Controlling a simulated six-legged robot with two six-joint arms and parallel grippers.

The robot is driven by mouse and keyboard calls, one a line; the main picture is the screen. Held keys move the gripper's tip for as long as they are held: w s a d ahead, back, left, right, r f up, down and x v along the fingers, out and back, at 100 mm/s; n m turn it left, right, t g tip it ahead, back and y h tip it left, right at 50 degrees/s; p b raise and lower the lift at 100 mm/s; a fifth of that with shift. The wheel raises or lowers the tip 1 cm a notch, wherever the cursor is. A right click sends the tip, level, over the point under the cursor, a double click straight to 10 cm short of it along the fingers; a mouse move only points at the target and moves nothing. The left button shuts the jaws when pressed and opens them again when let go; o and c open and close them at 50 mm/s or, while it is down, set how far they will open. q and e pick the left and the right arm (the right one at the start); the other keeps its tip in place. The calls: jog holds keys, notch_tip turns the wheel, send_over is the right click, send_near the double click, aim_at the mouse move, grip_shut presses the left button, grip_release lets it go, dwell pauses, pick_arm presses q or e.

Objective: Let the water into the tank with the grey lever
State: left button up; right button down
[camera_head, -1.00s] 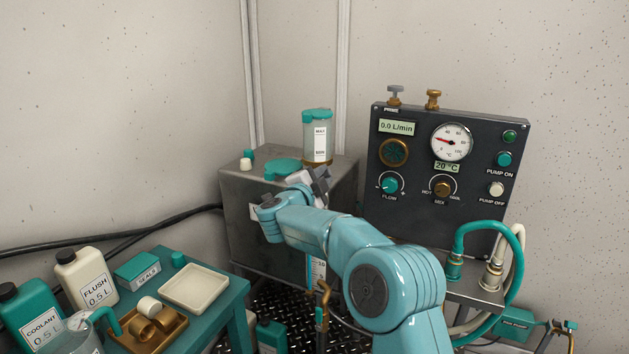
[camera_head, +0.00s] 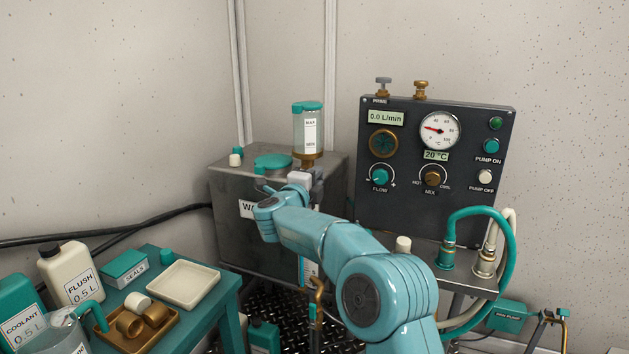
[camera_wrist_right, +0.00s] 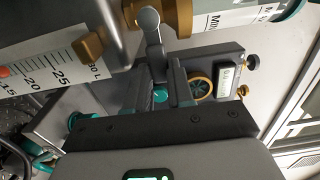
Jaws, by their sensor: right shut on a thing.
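The grey lever (camera_wrist_right: 150,30) has a round end and sits beside a brass fitting (camera_wrist_right: 176,14) in the right wrist view. My right gripper (camera_wrist_right: 158,76) is shut on the lever, its two fingers on either side of it. In the head view my right gripper (camera_head: 314,180) is at the top front of the metal tank (camera_head: 228,182), just below the clear bottle (camera_head: 305,128) with a teal cap; the lever is mostly hidden there. The tank's level scale (camera_wrist_right: 45,75) shows in the wrist view. My left gripper is not in view.
A dark panel (camera_head: 467,209) with dials reads 0.0 L/min and stands right of the tank. A teal side table (camera_head: 226,290) holds bottles, a brass tray (camera_head: 168,334) and a cream tray (camera_head: 190,267) at the lower left. Hoses (camera_head: 462,218) loop at the right.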

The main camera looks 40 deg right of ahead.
jog(key=shift+f, duration=0.1)
jog(key=c, duration=1)
grip_release()
